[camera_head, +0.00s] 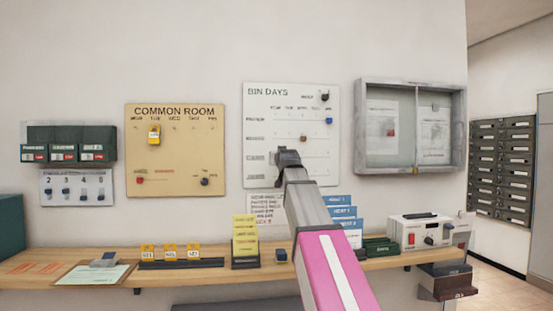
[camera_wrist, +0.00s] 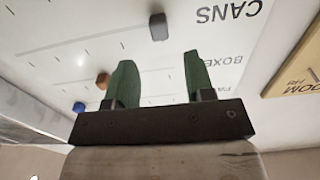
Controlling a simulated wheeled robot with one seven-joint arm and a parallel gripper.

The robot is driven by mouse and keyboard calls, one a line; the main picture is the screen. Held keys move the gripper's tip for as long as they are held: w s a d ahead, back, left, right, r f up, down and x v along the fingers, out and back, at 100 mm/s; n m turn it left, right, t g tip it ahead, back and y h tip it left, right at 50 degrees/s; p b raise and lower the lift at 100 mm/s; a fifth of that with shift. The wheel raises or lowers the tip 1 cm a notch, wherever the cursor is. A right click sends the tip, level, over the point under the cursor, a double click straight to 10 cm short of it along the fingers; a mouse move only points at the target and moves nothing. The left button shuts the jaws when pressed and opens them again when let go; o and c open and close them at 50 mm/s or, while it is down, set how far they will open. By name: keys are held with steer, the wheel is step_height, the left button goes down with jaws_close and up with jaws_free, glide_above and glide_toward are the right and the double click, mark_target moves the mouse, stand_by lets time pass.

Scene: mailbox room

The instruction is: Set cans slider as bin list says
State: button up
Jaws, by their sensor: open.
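The white BIN DAYS board (camera_head: 262,120) hangs on the wall. It has several day columns and rows of slots. In the wrist view the board appears upside down, with the labels CANS and BOXES readable. A grey slider (camera_wrist: 158,27) is in the CANS row; in the head view my gripper covers that spot. A brown slider (camera_head: 303,138) is in the BOXES row and a blue slider (camera_head: 329,121) in the row above. My gripper (camera_wrist: 158,62) is open and empty at the board, its green fingers apart, the grey slider just beyond and between the tips. No bin list is clearly readable.
A printed sheet (camera_head: 265,207) hangs below the board, partly behind my arm. A glass-fronted notice case (camera_head: 409,127) is to the right, the COMMON ROOM board (camera_head: 175,150) to the left. A wooden shelf (camera_head: 222,268) below carries card holders and small boxes.

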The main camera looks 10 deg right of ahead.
steer(key=w, duration=0.6)
steer(key=shift+w, duration=0.15)
jaws_close()
